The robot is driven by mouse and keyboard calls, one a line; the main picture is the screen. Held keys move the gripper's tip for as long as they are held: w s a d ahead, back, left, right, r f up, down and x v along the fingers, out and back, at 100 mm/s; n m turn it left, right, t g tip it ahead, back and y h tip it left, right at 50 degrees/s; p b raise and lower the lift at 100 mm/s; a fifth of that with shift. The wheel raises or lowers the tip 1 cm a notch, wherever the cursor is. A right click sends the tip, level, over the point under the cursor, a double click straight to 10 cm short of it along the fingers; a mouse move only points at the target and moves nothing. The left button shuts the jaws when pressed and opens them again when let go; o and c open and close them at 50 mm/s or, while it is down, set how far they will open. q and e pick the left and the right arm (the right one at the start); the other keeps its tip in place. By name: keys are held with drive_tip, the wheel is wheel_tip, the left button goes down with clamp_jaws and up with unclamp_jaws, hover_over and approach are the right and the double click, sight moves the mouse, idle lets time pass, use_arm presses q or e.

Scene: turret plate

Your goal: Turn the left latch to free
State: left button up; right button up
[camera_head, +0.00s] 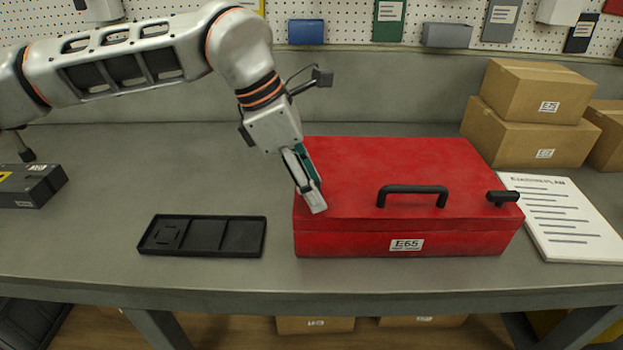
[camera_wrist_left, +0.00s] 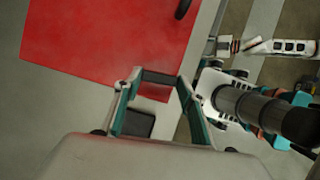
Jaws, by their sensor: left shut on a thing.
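A red case (camera_head: 400,165) lies closed on the workbench, with a black handle (camera_head: 412,189) on its lid near the front. A black latch (camera_head: 503,197) sits at the lid's front right corner. My left gripper (camera_head: 314,203) is at the lid's front left corner, pointing down and tilted. Its fingers hide the left latch in the head view. In the left wrist view the fingers (camera_wrist_left: 158,78) are shut on a dark bar, the left latch, at the edge of the red lid (camera_wrist_left: 100,45). How far the latch is turned cannot be told. My right gripper does not show.
A black shallow tray (camera_head: 203,236) lies on the bench (camera_head: 90,215) left of the case. A paper sheet (camera_head: 562,217) and cardboard boxes (camera_head: 535,92) are at the right. A dark grey box (camera_head: 30,187) stands far left. Bench behind the case is clear.

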use_arm(q)
drive_tip(key=shift+w+r+m+g+p, duration=0.1)
drive_tip(key=shift+m+g+p, duration=0.25)
drive_tip(key=shift+m, duration=0.45)
drive_tip(key=o, duration=1.1)
drive_tip(key=v, duration=1.2)
